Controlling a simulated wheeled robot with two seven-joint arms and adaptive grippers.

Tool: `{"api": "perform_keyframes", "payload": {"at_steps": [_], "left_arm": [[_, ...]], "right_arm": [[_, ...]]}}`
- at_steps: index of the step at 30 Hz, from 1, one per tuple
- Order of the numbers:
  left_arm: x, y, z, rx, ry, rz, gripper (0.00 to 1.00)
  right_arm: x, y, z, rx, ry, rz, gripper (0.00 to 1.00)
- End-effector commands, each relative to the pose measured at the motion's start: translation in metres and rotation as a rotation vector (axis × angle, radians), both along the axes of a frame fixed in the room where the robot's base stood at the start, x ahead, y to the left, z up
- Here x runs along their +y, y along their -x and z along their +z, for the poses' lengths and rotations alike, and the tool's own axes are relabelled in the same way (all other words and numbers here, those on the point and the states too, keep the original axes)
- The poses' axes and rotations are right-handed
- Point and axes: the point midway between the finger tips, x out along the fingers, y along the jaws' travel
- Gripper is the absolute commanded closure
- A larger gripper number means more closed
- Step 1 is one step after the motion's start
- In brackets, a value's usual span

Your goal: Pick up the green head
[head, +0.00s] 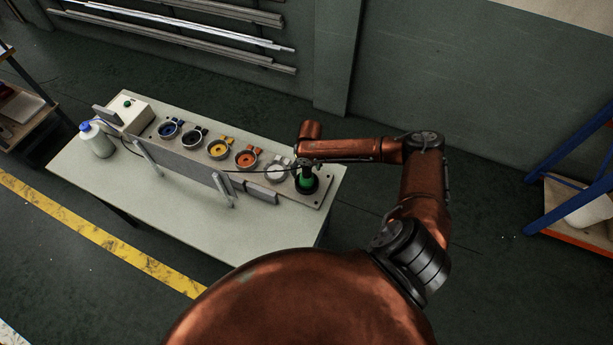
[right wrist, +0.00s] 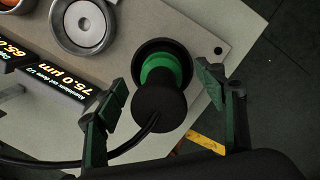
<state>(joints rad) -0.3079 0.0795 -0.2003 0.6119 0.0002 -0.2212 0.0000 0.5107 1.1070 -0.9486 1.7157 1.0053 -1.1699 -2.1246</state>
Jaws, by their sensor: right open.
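The green head (right wrist: 160,72) is a black knob with a green band, seated in a dark round holder at the right end of a grey plate (right wrist: 215,85). In the head view the green head (head: 305,183) is partly covered by my right gripper (head: 308,166). In the right wrist view my right gripper (right wrist: 165,105) is open, with one finger on each side of the head and gaps showing. A black cable runs from the head's black top toward the lower left. My left gripper is not in view.
Rings in blue, black, yellow, orange (head: 246,157) and grey (head: 276,172) sit in a row left of the head. Labelled blocks (right wrist: 60,85) stand close to the left finger. A control box (head: 127,112) and white bottle (head: 97,140) stand at the table's left end.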

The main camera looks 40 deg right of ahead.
Motion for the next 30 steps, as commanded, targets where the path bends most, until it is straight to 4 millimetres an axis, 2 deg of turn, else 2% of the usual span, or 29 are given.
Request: {"api": "perform_keyframes", "payload": {"at_steps": [6,9,17,30], "left_arm": [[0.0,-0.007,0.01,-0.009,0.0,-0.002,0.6],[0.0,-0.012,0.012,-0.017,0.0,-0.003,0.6],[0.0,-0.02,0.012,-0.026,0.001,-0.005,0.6],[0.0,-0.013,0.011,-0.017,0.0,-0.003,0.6]], "right_arm": [[0.001,-0.001,-0.032,0.003,-0.001,-0.002,0.36],[0.0,-0.001,-0.041,0.003,-0.001,-0.003,0.36],[-0.001,-0.001,-0.043,0.001,0.0,-0.004,0.36],[-0.002,-0.001,-0.043,0.001,0.0,-0.005,0.66]]}}
